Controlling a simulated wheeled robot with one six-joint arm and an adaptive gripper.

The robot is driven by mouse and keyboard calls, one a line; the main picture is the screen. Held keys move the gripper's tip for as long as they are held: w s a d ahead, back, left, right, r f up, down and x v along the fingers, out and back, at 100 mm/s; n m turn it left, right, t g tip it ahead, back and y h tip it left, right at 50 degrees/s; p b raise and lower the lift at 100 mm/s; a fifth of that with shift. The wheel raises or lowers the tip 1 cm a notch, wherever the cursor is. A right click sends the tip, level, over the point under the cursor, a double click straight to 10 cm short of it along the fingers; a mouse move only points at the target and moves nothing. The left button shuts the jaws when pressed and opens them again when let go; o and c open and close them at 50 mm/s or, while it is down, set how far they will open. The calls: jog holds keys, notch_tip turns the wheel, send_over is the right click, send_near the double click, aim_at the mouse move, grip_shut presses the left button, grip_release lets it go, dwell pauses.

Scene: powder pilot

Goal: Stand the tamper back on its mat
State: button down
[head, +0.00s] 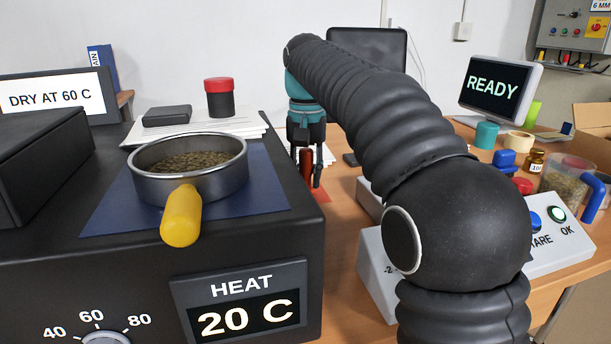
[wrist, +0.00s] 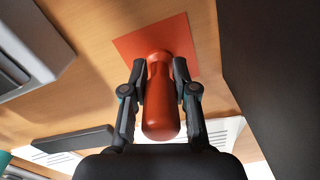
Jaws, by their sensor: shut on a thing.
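The tamper (wrist: 161,112) has a red-brown handle. My gripper (wrist: 158,70) is shut on it, with one finger on each side. In the head view, my gripper (head: 306,180) points down behind the heater's right edge, and the tamper (head: 307,160) shows between its fingers, looking upright. The mat (wrist: 180,32) is a flat orange-red square on the wooden table. The tamper's lower end is over the mat in the wrist view; I cannot tell whether it touches. Only a sliver of the mat (head: 322,196) shows in the head view; the heater and my gripper hide part of it.
The black heater (head: 255,240) with a pan of granules (head: 190,165) stands close left of my gripper. A pale scale box (head: 372,265) is to the right, partly behind my arm. Papers (head: 322,153) lie behind. A strip of bare table separates the mat and the scale.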

jog(key=shift+f, duration=0.1)
jog(key=c, duration=0.9)
grip_release()
notch_tip(320, 180, up, 12)
jog(key=p, duration=0.5)
